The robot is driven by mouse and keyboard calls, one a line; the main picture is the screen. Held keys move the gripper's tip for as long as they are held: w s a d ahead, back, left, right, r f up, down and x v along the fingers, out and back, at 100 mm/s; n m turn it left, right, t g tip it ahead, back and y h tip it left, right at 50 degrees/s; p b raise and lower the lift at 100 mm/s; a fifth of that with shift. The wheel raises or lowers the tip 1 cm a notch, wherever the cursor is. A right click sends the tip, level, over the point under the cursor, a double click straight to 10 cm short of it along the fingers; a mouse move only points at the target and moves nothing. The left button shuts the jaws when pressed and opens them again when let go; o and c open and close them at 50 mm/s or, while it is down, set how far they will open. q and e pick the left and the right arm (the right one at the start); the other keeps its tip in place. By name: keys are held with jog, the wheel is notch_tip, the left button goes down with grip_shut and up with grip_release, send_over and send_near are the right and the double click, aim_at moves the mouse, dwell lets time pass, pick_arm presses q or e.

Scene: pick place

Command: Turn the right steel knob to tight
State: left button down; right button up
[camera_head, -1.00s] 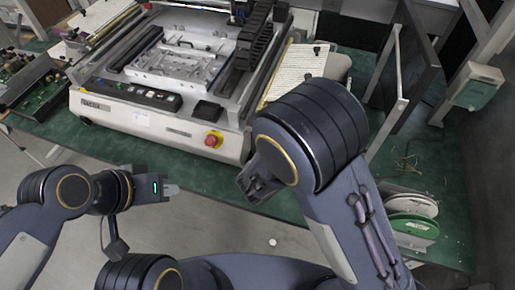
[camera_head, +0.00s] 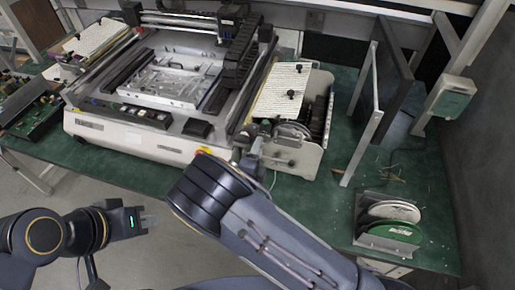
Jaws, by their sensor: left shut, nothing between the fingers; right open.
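A feeder unit (camera_head: 308,160) with a pale perforated top plate (camera_head: 273,92) stands to the right of the machine. Two small dark knobs, a far one (camera_head: 299,68) and a near one (camera_head: 291,94), stand up from that plate. I cannot make out for sure which part is the right steel knob; small fittings on the feeder's front are too small to tell. My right gripper (camera_head: 254,152) is open at the feeder's front left corner, partly hidden by my own arm. My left gripper (camera_head: 149,220) is shut and empty, low in front of the bench, away from the feeder.
The large white machine (camera_head: 130,140) fills the bench's left and middle. A rack with green and white reels (camera_head: 390,231) stands at the bench's right front. An upright dark panel (camera_head: 392,85) rises behind it. The green bench top (camera_head: 320,205) is clear between feeder and reels.

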jog(key=c, duration=0.9)
jog(key=m+b, duration=0.3)
jog(key=m, duration=0.2)
jog(key=shift+m+b, duration=0.3)
jog(key=shift+b, duration=0.05)
jog(key=shift+c, duration=0.2)
jog(key=o, duration=0.9)
jog(key=shift+o, duration=0.2)
